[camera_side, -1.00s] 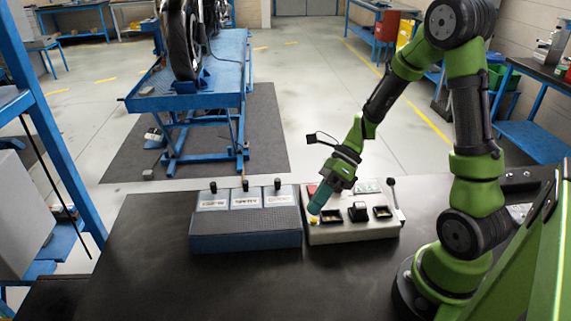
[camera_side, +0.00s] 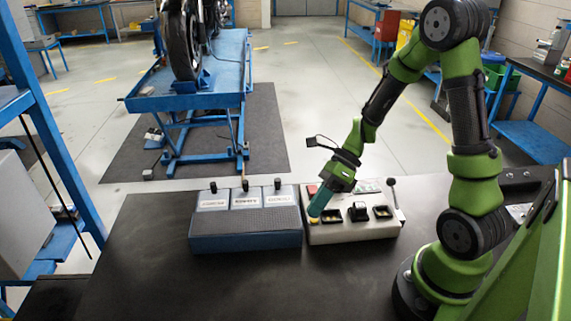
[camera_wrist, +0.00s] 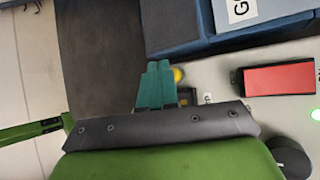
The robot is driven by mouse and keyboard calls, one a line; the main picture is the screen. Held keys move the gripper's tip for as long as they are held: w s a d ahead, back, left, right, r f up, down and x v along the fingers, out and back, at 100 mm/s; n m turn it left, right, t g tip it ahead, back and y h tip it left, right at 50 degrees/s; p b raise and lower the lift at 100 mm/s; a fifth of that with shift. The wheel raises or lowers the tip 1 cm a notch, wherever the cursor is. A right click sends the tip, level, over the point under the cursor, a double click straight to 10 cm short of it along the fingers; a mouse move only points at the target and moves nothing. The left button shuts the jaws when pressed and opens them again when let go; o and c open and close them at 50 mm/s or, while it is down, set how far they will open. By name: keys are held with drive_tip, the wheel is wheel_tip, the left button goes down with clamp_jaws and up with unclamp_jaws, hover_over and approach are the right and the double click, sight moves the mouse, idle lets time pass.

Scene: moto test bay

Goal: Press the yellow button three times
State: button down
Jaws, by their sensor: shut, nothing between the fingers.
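The yellow button (camera_side: 313,220) is at the front left corner of the white control box (camera_side: 352,233). In the wrist view the yellow button (camera_wrist: 178,74) shows just beyond and right of the teal fingertips. My gripper (camera_side: 316,212) is shut and empty, its fingers angled down with the tips right at the button. In the wrist view my gripper (camera_wrist: 158,66) has its two teal fingers together, partly covering the button. I cannot tell whether the tips touch it or how far it is pressed.
A blue box with three small levers (camera_side: 245,240) stands close on the left. The dark table is clear in front.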

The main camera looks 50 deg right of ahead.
drive_tip(key=shift+f, duration=0.4)
idle(0.3)
drive_tip(key=shift+r, duration=0.85)
drive_tip(key=shift+r, duration=2.5)
idle(0.7)
wheel_tip(320, 180, up, 4)
drive_tip(key=shift+f, duration=0.1)
